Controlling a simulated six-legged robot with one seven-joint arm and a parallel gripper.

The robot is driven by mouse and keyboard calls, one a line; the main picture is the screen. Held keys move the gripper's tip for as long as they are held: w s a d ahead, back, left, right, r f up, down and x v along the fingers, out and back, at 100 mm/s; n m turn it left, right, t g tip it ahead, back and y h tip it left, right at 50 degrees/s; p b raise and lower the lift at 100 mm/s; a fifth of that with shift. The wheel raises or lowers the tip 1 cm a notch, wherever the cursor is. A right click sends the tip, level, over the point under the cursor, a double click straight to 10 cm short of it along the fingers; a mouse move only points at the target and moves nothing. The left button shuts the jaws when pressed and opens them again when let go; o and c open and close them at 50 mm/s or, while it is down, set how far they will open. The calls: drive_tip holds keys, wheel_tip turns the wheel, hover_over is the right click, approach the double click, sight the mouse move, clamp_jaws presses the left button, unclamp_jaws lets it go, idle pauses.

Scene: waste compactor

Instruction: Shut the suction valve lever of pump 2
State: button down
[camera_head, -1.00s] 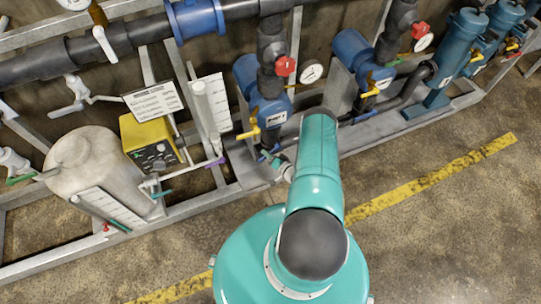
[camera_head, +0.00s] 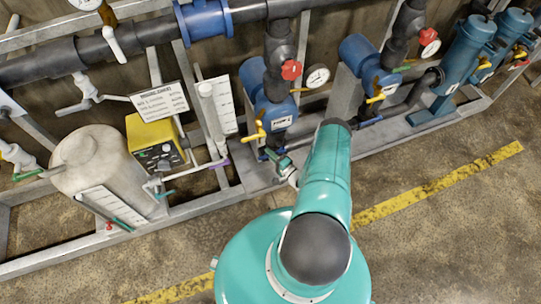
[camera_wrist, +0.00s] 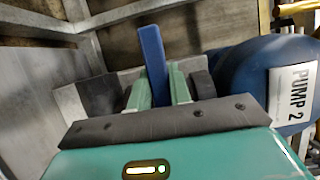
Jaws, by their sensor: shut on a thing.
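The blue valve lever (camera_wrist: 152,52) stands between the green fingers of my gripper (camera_wrist: 157,88) in the wrist view. The fingers are shut on it, one on each side, and its far end sticks out beyond them. The blue body of pump 2 (camera_wrist: 232,72), with its "PUMP 2" label (camera_wrist: 294,92), is close on the right.
Grey frame beams (camera_wrist: 130,14) lie close around my gripper. A white tank (camera_head: 97,172) and a yellow box (camera_head: 155,140) stand at the left. Floor around the yellow line (camera_head: 440,183) is clear.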

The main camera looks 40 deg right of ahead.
drive_tip(key=shift+a+r, duration=0.1)
drive_tip(key=c, duration=1.3)
unclamp_jaws()
drive_tip(key=s, duration=0.4)
drive_tip(key=s+d, duration=0.1)
drive_tip(key=s, duration=0.8)
drive_tip(key=shift+s+d, duration=0.3)
drive_tip(key=shift+s, duration=0.05)
